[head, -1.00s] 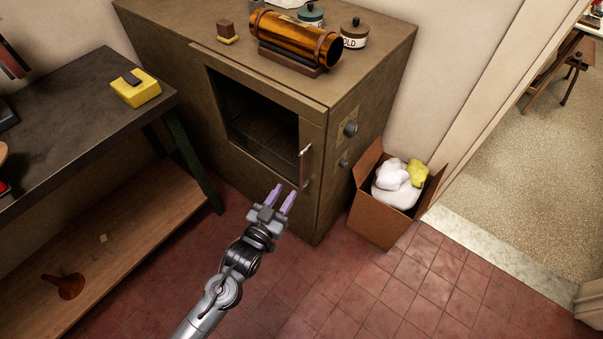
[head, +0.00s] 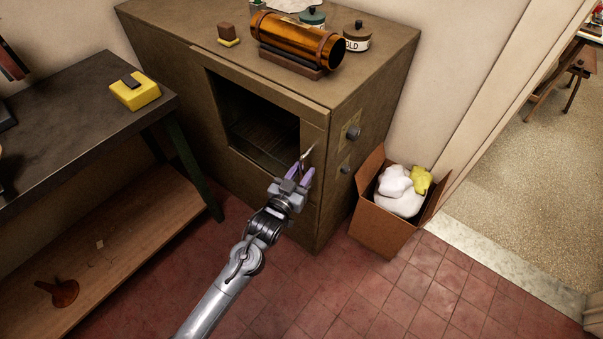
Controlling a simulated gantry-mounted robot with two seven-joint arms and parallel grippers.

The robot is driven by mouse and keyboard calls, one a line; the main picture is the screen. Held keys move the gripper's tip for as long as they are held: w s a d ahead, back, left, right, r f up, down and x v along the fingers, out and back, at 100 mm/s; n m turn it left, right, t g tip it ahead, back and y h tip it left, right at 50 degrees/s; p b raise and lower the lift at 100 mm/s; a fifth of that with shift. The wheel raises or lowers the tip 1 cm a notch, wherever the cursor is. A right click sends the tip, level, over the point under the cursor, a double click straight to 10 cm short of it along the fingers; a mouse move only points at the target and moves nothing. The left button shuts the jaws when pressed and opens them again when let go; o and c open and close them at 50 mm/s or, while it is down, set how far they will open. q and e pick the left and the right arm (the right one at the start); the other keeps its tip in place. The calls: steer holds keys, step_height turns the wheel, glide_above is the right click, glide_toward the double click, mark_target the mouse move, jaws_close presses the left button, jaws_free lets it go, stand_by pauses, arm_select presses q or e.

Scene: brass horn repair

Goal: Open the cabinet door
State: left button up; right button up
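The brown metal cabinet (head: 355,95) stands against the wall. Its front door (head: 255,165) looks shut and has a large dark window with a rack visible behind it. A thin, light upright handle (head: 306,156) is on the door's right side. My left gripper (head: 300,172) is at the lower part of this handle, its two purple fingers apart. The handle's lower end appears between or just behind the fingers; I cannot tell whether they touch it. My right gripper is not in view.
An amber cylinder (head: 295,40) on a stand, jars and a small brush lie on the cabinet top. A dark workbench (head: 60,130) stands close on the left. A cardboard box (head: 385,228) with white and yellow cloths is at right. The tiled floor in front is clear.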

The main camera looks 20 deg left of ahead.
arm_select(q)
steer(key=shift+c, duration=0.5)
jaws_close()
